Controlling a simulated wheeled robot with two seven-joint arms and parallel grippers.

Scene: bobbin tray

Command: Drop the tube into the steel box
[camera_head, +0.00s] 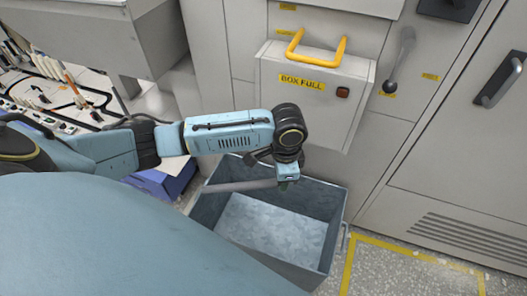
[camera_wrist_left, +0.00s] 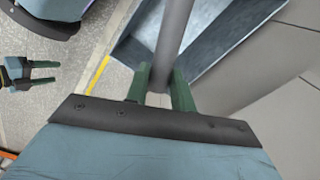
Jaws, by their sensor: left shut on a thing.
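The tube (camera_head: 240,187) is a plain grey rod, held roughly level over the left part of the steel box (camera_head: 272,232). My left gripper (camera_head: 287,184) is shut on the tube near its right end, above the box's far side. In the left wrist view the tube (camera_wrist_left: 174,42) runs up from between the green fingers (camera_wrist_left: 160,88), with the box (camera_wrist_left: 222,32) beneath it. The box is open-topped and its visible floor is bare. My right gripper (camera_wrist_left: 57,72) shows at the left of the left wrist view, its green fingers apart and empty.
A grey cabinet with a "BOX FULL" panel (camera_head: 315,95) and yellow handle (camera_head: 317,50) stands behind the box. A blue bin (camera_head: 165,182) is left of the box. Yellow tape (camera_head: 400,248) marks the clear floor at right.

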